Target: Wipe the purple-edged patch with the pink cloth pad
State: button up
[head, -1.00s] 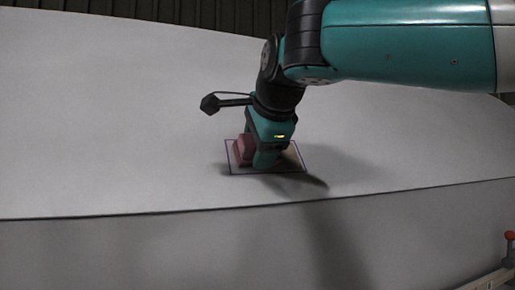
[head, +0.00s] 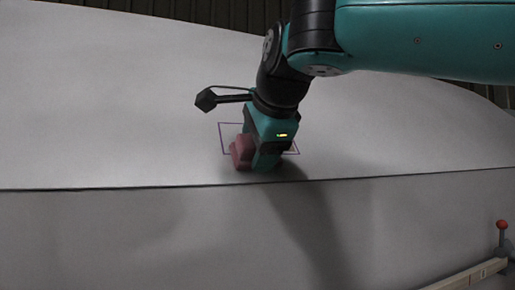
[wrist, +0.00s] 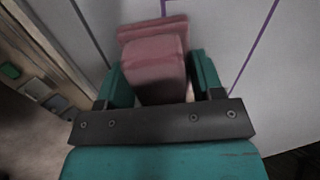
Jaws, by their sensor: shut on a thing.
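The pink cloth pad (head: 242,152) is held in my gripper (head: 264,158), low against the pale hull panel. In the wrist view, the pad (wrist: 155,62) sits between the two teal fingers of my gripper (wrist: 160,78), which are shut on it. The purple-edged patch (head: 229,130) is a thin outline on the panel, partly hidden behind my gripper. The pad is at its lower left part and reaches below its lower edge. Purple edge lines (wrist: 252,50) also show in the wrist view. I cannot tell whether the pad touches the surface.
A dark seam (head: 120,187) crosses the panel just below the pad. The panel (head: 110,90) is clear around the patch. A wooden beam (head: 468,277) and a red-knobbed item (head: 502,226) are at the lower right.

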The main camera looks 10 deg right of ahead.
jog(key=shift+c, duration=1.1)
jog(key=shift+r, duration=0.1)
jog(key=shift+s+d+r, duration=0.1)
jog(key=shift+s+r, duration=0.2)
jog(key=shift+s, duration=0.15)
jog(key=shift+w+d+b, duration=0.2)
jog(key=shift+d+b, duration=0.15)
jog(key=shift+d, duration=0.35)
jog(key=shift+w+d+b, duration=0.15)
jog(key=shift+d+b, duration=0.2)
jog(key=shift+d, duration=0.3)
jog(key=shift+w+d+r, duration=0.1)
jog(key=shift+w+d, duration=0.05)
jog(key=shift+d, duration=0.45)
jog(key=shift+w+a+f+b, duration=0.15)
jog(key=shift+w+f+b, duration=0.3)
jog(key=shift+r, duration=0.1)
